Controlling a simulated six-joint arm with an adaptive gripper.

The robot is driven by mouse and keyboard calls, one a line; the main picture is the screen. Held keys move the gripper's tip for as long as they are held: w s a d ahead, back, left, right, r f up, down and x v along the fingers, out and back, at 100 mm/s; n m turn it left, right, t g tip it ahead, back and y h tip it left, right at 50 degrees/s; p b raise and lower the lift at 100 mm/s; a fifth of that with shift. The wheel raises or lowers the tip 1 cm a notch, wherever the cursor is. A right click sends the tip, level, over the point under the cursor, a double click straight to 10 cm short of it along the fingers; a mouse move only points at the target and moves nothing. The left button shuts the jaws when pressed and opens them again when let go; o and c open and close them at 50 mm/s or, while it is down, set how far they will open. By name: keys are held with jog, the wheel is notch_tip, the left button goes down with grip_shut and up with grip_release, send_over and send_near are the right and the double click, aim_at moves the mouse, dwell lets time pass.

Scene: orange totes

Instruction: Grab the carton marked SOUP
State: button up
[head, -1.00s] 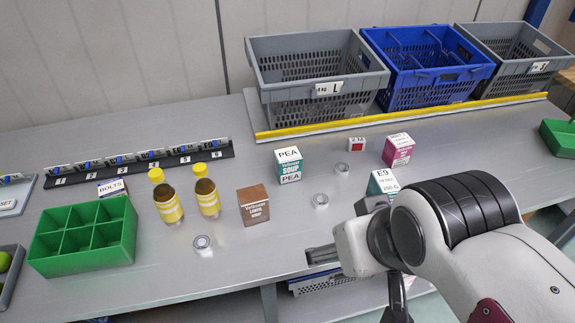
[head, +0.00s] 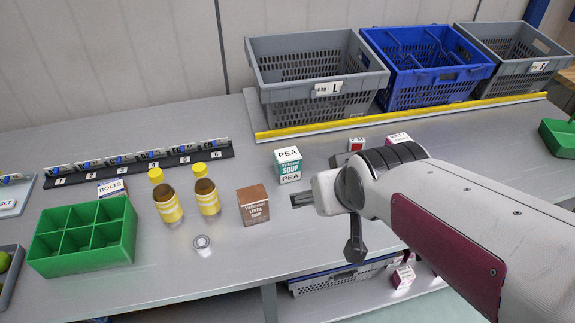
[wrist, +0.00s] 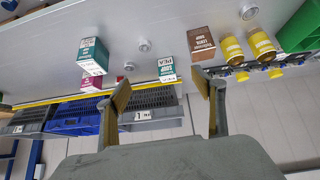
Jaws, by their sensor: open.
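A white and teal carton (head: 288,165) reads PEA and SOUP and stands on the grey table; it also shows in the wrist view (wrist: 166,68). A brown carton (head: 253,206) to its left reads LENTIL SOUP and also shows in the wrist view (wrist: 201,45). My gripper (head: 300,201) is open and empty. In the head view it lies just in front of the pea carton and right of the brown one. In the wrist view, the pea carton appears between the spread fingertips (wrist: 161,90), beyond them, with the brown carton by the right finger.
Two yellow-capped bottles (head: 207,198) and a green divided box (head: 84,237) stand left. A small round tin (head: 202,242) lies in front. A pink carton (head: 399,138) and a teal carton (wrist: 93,55) stand right. Grey and blue crates (head: 424,68) line the back.

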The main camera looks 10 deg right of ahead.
jog(key=w+f+t, duration=0.2)
jog(key=w+f, duration=0.3)
jog(key=w, duration=0.7)
jog(key=t+y, duration=0.1)
jog(key=t, duration=0.2)
send_near(291, 163)
jog(key=shift+n, duration=0.4)
jog(key=x, duration=0.4)
jog(key=shift+w+a+r, duration=0.1)
jog(key=shift+a, duration=0.2)
jog(key=shift+w+a+f+t, duration=0.1)
jog(key=shift+w+f+t, duration=0.2)
jog(key=shift+f+t, duration=0.2)
jog(key=shift+x, duration=1.3)
jog(key=shift+d+x, duration=0.15)
jog(key=shift+x, duration=1.15)
jog(key=shift+d+x, duration=0.2)
jog(key=shift+x, duration=1.15)
jog(key=shift+f, duration=0.1)
jog(key=c, duration=1.4)
